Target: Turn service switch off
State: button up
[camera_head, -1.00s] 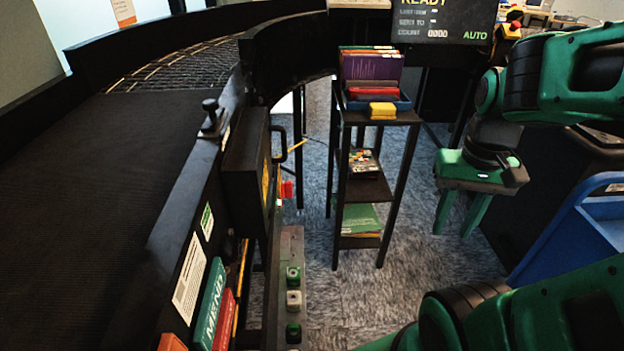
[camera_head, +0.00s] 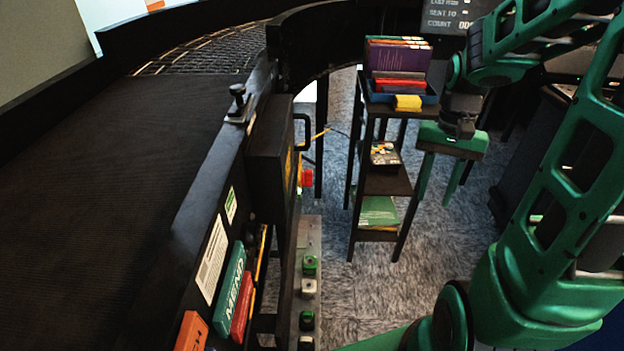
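A dark box (camera_head: 270,160) with a handle is fixed to the side of the conveyor. A small red part (camera_head: 306,178), possibly the service switch, sticks out at its right side; its setting is too small to tell. Below it a grey strip (camera_head: 310,235) carries green, white and black buttons (camera_head: 308,288). I cannot tell for certain which control is the service switch. My gripper (camera_head: 440,185) points down with its two green fingers apart and nothing between them. It is well to the right of the box and the buttons, touching neither.
The conveyor belt (camera_head: 120,190) fills the left. Books (camera_head: 232,290) sit along its side. Carpet (camera_head: 345,280) is clear in front of the stand.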

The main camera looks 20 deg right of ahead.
jog(key=w+a+f+m+g+y, duration=0.1)
jog(key=w+a+f+m+y, duration=0.15)
jog(key=w+f, duration=0.9)
jog(key=m+t+y, duration=0.8)
jog(key=m+y, duration=0.3)
jog(key=y, duration=0.3)
send_near(307, 178)
jog(key=w+x, duration=0.1)
jog(key=x, duration=0.6)
jog(key=shift+f, duration=0.2)
jog(key=shift+w, duration=0.1)
grip_shut()
